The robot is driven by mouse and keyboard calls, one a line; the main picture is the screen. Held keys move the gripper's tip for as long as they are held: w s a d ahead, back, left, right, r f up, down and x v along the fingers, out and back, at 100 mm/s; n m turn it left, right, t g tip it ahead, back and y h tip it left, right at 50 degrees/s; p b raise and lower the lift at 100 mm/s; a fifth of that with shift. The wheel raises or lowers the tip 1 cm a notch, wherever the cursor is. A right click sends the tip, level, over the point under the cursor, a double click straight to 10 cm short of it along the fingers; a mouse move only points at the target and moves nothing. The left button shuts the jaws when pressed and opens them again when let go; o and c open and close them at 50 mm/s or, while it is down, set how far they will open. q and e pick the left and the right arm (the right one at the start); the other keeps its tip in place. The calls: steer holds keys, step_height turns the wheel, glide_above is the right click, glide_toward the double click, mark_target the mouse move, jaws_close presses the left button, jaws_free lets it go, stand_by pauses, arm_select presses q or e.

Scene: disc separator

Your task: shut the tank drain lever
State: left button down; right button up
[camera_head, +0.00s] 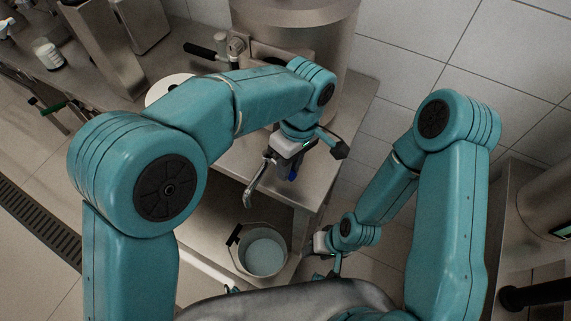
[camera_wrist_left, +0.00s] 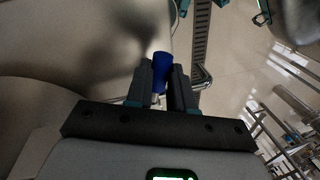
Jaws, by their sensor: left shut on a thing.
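A blue lever handle (camera_wrist_left: 162,65) stands between the two dark fingers of my left gripper (camera_wrist_left: 163,85) in the left wrist view. The gripper is shut on it. In the head view my left gripper (camera_head: 290,160) reaches down in front of the steel tank (camera_head: 300,20), and a bit of the blue handle (camera_head: 293,173) shows below it. A bent metal spout (camera_head: 257,180) hangs beside it. The lever's pivot is hidden. My right gripper (camera_head: 325,245) is low, right of the bucket; its fingers are too small to read.
A metal bucket (camera_head: 235,262) holding pale blue liquid stands below the spout. A black-handled lever (camera_head: 200,50) sticks out left near the tank. A steel table (camera_head: 345,130) lies under my left arm. A floor drain grate (camera_head: 35,225) runs at the left.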

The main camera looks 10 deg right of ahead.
arm_select(q)
steer(key=shift+w+d+n, duration=0.1)
steer(key=shift+w+n, duration=0.15)
steer(key=shift+n, duration=0.05)
stand_by(0.4)
steer(key=c, duration=1)
jaws_free()
steer(key=shift+o, duration=0.2)
steer(key=shift+s+r, duration=0.1)
step_height(320, 180, up, 7)
steer(key=w+d+p, duration=0.1)
steer(key=p, duration=0.6)
steer(key=shift+r, duration=0.15)
